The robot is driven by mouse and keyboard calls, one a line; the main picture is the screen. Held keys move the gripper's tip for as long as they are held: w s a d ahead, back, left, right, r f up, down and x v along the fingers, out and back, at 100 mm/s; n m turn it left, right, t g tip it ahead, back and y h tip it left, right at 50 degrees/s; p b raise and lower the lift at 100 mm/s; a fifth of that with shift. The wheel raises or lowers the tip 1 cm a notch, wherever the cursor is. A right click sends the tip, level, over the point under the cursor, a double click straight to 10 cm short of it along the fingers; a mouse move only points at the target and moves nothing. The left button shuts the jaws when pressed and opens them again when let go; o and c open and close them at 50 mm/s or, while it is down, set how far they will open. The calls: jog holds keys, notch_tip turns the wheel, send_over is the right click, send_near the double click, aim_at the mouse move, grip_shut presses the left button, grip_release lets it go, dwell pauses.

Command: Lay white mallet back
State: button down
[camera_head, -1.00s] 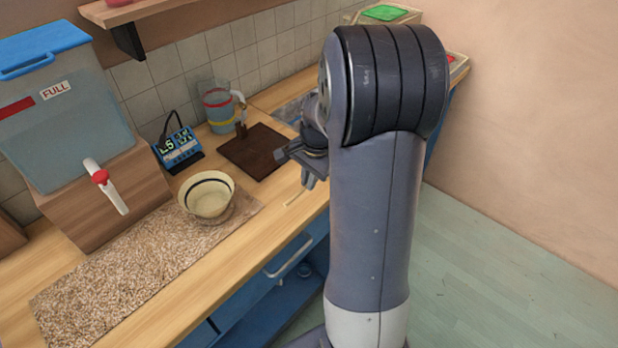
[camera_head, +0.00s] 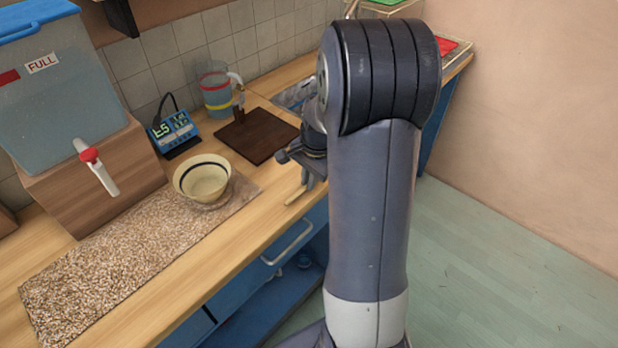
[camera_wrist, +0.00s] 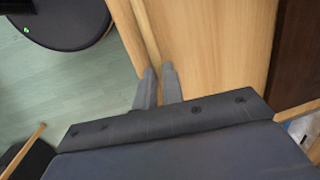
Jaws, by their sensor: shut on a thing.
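My gripper (camera_wrist: 158,88) is shut on a thin pale wooden stick (camera_wrist: 146,32), which I take for the handle of the white mallet. It runs forward from between the fingertips, over or along the front edge of the wooden counter. The stick also shows in the head view (camera_head: 295,196), just below my gripper (camera_head: 306,182). I cannot make out a mallet head in either view. My arm hides part of the counter to the right.
A dark brown board (camera_head: 258,137) lies left of my gripper. A cream bowl (camera_head: 203,180) stands on a speckled mat (camera_head: 125,245). Behind are a digital display (camera_head: 176,134), a measuring jug (camera_head: 215,92) and a water dispenser (camera_head: 60,100). Bare counter (camera_head: 262,215) lies in front.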

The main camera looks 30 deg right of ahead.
jog(key=shift+f, duration=0.35)
jog(key=c, duration=1.5)
grip_release()
jog(key=shift+o, duration=0.2)
notch_tip(320, 180, up, 11)
jog(key=s, duration=0.1)
jog(key=shift+d, duration=0.45)
jog(key=shift+f, duration=0.15)
jog(key=f, duration=0.7)
jog(key=w+a+f, duration=0.1)
jog(key=f, duration=0.2)
jog(key=shift+f, duration=0.25)
jog(key=shift+r, duration=0.25)
